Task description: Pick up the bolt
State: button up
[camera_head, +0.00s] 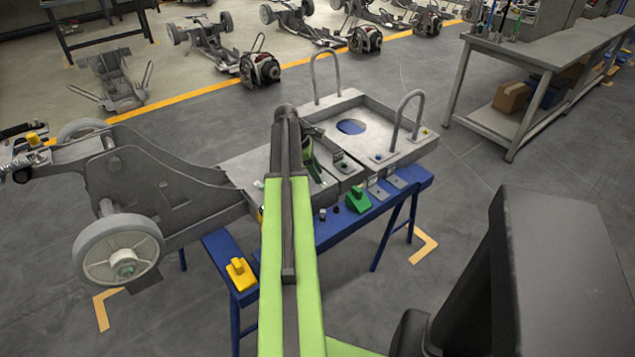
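No bolt stands out clearly. Two small dark pieces lie on the blue bench (330,236) just right of my arm: one dark piece (322,214) and another beside it (336,209). They are too small to tell whether either is a bolt. Small blue spots also show on the grey tray (405,147) of the chassis. My green arm reaches forward over the bench and covers part of it. A green and dark part shows just right of the arm's far end, and I cannot tell if it belongs to my gripper. No fingertips can be made out.
A green block (357,200) and a yellow block (241,274) sit on the blue bench. The chassis (150,180) with its wheel (120,251) extends left. Two upright hoops rise from the tray. A grey workbench (540,50) stands at right. Floor between is clear.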

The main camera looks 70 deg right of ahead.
grip_shut()
